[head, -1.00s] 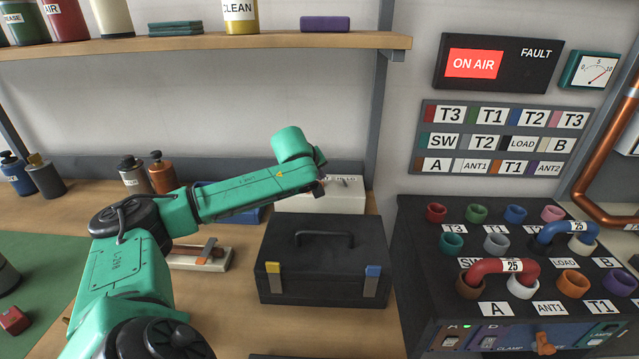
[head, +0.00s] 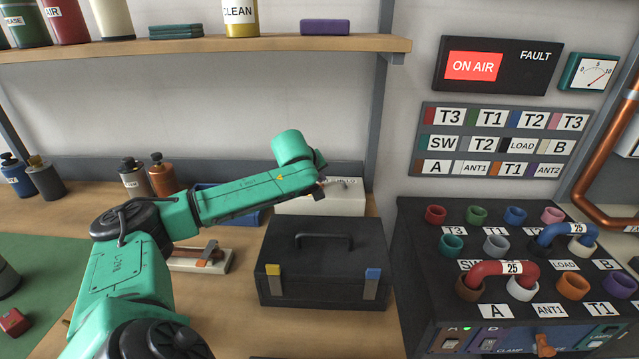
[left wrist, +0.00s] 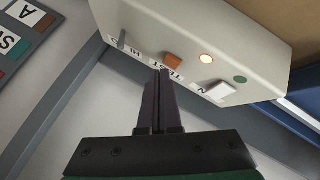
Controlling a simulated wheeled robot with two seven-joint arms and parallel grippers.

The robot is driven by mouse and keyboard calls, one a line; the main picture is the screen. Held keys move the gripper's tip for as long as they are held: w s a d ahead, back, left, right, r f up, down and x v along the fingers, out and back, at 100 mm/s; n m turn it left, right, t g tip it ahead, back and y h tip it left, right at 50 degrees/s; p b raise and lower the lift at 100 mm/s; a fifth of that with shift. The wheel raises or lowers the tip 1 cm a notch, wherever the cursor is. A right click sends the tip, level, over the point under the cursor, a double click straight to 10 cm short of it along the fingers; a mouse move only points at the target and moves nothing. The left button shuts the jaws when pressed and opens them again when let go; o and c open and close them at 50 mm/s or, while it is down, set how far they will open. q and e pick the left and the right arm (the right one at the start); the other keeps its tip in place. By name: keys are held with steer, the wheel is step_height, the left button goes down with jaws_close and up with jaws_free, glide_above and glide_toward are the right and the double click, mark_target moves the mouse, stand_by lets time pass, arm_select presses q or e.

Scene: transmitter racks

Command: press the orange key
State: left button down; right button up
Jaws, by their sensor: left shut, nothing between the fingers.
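The orange key (left wrist: 172,58) is a small block on the face of a cream box (left wrist: 245,35), seen in the left wrist view. My left gripper (left wrist: 158,72) is shut and empty, its tips close to that face beside the orange key. I cannot tell whether they touch it. A white key (left wrist: 221,92), a lit lamp (left wrist: 206,58) and a green button (left wrist: 240,79) are on the same face. The orange key is hidden there. My right gripper is not in view.
The black toolbox (head: 325,262) stands in front of the cream box. A socket panel (head: 430,290) with red and blue cable plugs is at the right. A wooden shelf (head: 270,43) runs above. Bottles (head: 162,176) stand at the left.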

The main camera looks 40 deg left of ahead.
arm_select(q)
steer(key=shift+r, duration=0.15)
step_height(320, 180, up, 6)
steer(key=p, duration=0.5)
stand_by(0.4)
